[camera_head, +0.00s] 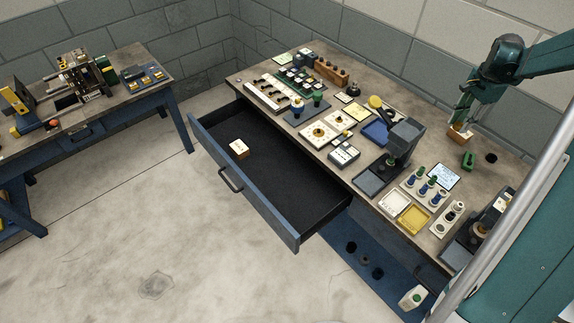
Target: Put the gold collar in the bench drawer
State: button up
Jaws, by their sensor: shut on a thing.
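My gripper (462,124) is at the right part of the bench, pointing down, shut on a small tan-gold thing (460,134) at or just above the bench top. It is too small to tell whether this is the gold collar. Gold round parts also sit on two pale plates (318,133) mid-bench.
A dark stand (400,142), blue tray (376,131), yellow tray (412,219) and white tray (393,201) lie between my gripper and the drawer. A green piece (468,160) stands close to my gripper. Another bench (95,110) is at the left, with clear floor between.

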notch_tip(320, 180, up, 14)
jog(key=w+a+n+b, duration=0.3)
jog(key=a+n+b, duration=0.1)
jog(key=a, duration=1.6)
jog(key=n+b, duration=1)
jog(key=n, duration=0.2)
send_over(272, 190)
notch_tip(272, 190, down, 36)
jog(key=shift+r, duration=0.25)
jog(key=shift+d+f, duration=0.1)
jog(key=shift+f, duration=0.05)
jog(key=shift+f+b, duration=0.55)
jog(key=shift+f, duration=2.4)
